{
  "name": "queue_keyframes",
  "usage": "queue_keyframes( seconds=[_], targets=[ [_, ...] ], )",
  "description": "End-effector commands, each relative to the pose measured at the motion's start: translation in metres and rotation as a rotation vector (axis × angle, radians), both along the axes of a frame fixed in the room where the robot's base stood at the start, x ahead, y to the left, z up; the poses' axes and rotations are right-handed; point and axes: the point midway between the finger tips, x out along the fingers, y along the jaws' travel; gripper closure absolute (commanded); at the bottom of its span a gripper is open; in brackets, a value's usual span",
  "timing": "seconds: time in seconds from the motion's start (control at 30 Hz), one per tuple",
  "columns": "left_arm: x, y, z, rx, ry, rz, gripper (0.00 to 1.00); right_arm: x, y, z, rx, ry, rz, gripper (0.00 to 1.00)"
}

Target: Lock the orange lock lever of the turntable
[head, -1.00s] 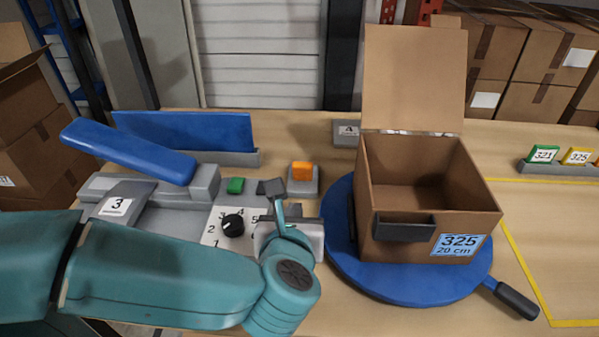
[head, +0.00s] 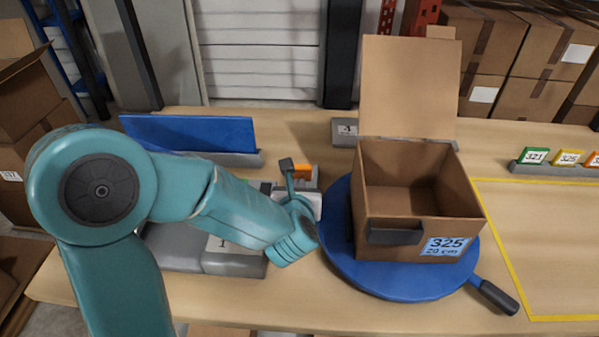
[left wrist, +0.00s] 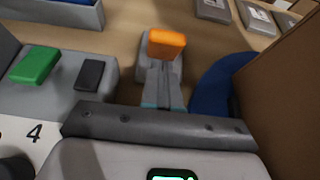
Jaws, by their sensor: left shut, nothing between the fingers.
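The orange lock lever (head: 301,170) stands on a small grey base beside the blue turntable (head: 405,285). In the left wrist view the lever (left wrist: 166,42) shows as an orange block at the far end of its grey base. My left gripper (left wrist: 161,85) is shut and empty, its fingers pointing at the lever from the near side. Whether the fingertips touch it I cannot tell. In the head view my left wrist covers part of the lever's base and the fingers. An open cardboard box (head: 435,215) labelled 325 sits on the turntable. My right gripper is not in view.
A green button (left wrist: 36,66) and a dark block (left wrist: 89,74) lie left of the fingers. A blue panel (head: 190,132) stands behind my left arm. The turntable's black handle (head: 494,296) sticks out at front right. The yellow-taped area at right is clear.

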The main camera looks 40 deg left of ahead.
Motion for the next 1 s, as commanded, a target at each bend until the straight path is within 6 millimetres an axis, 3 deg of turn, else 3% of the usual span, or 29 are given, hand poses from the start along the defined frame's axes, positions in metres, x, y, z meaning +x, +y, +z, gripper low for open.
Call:
queue_keyframes(
  seconds=[0.2,0.67,1.0],
  targets=[
    [0.014,0.009,0.007,0.001,0.002,0.0,1.0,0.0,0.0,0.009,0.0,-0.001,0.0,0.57],
    [0.016,0.01,0.009,-0.003,0.006,0.0,1.0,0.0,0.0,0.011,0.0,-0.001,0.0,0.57],
    [0.024,0.015,0.024,-0.07,0.113,0.001,1.0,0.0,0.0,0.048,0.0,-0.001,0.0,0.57]
  ],
)
